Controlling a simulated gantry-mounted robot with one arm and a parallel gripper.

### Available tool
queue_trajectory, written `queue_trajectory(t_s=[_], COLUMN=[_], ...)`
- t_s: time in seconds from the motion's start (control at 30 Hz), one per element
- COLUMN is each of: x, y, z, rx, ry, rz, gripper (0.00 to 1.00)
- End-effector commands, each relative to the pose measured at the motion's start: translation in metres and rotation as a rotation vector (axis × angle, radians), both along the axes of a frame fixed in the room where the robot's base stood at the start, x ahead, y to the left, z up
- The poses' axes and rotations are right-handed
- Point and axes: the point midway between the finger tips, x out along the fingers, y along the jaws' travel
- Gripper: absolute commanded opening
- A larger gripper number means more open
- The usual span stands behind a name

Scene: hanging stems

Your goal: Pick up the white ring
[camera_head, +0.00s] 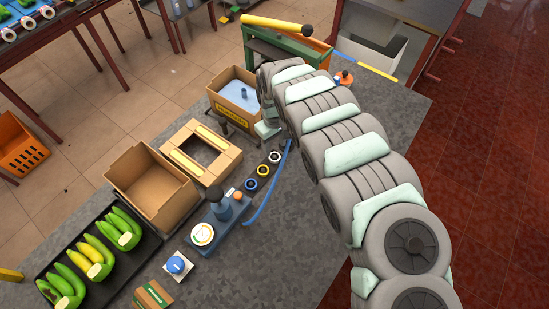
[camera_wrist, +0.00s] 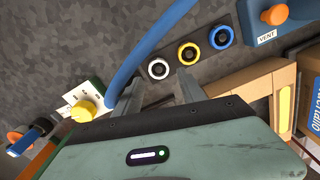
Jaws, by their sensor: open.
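The white ring (camera_wrist: 158,68) is at one end of a row of three rings on a dark strip on the grey table. A yellow ring (camera_wrist: 188,53) is in the middle and a blue ring (camera_wrist: 220,37) at the other end. In the head view the white ring (camera_head: 274,157) is at the upper right of the row. My gripper (camera_wrist: 160,77) is open and empty. Its fingers point towards the white ring, which appears between and just beyond the fingertips. In the head view my gripper (camera_head: 266,129) is just above the row in the picture; its fingertips are hard to make out.
A blue hose (camera_wrist: 128,55) curves close by my left finger. A blue device with an orange knob (camera_wrist: 275,15) stands beyond the blue ring. A yellow knob (camera_wrist: 85,111) is at left. Cardboard boxes (camera_head: 150,188) and a banana tray (camera_head: 117,271) occupy the table's left.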

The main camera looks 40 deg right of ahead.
Motion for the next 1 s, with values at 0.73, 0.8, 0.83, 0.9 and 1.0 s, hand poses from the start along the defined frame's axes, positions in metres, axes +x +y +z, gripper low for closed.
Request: queue_trajectory(t_s=[0.73,0.8,0.83,0.9,1.0], x=[0.005,0.005,0.005,0.005,0.004], y=[-0.003,-0.004,-0.004,-0.004,-0.004], z=[-0.061,-0.064,-0.065,-0.067,-0.067], rx=[0.001,-0.001,-0.001,-0.002,-0.002], ry=[-0.004,-0.005,-0.005,-0.005,-0.004], rz=[-0.002,-0.002,-0.002,-0.002,-0.002], gripper=[0.48,0.48,0.48,0.48,0.48])
